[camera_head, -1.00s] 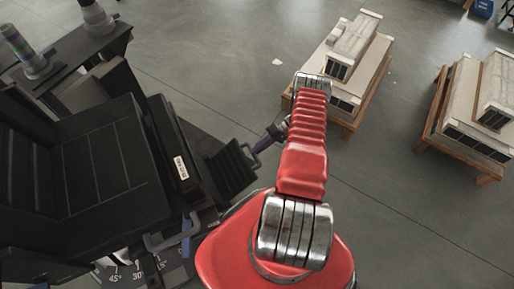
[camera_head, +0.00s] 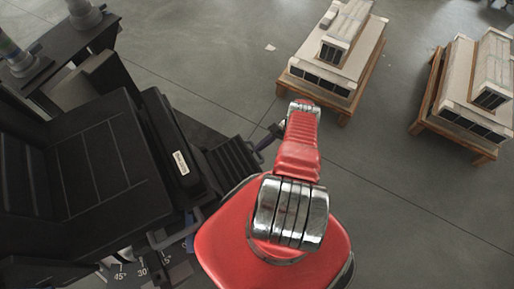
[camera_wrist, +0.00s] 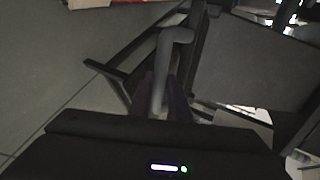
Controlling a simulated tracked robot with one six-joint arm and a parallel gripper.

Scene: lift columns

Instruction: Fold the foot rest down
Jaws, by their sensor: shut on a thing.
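The foot rest (camera_head: 232,158) is a black ribbed panel at the front of the black seat (camera_head: 95,160) in the head view. A bar-like handle (camera_head: 262,143) sticks out from its right side. My gripper (camera_head: 272,136) is at that handle, small and partly hidden by my red arm. In the wrist view a grey bent handle bar (camera_wrist: 172,45) runs down between the dark fingers of my gripper (camera_wrist: 165,98), which is shut on it. A dark frame and panel show around the bar. The wrist view is dim, so the foot rest's exact angle is hard to tell.
Two wooden pallets carrying pale boxed units stand at the upper middle (camera_head: 338,62) and right (camera_head: 470,95). A grey bent lever (camera_head: 172,235) and a dial plate with angle marks (camera_head: 135,272) sit beside the seat. The grey floor at right is open.

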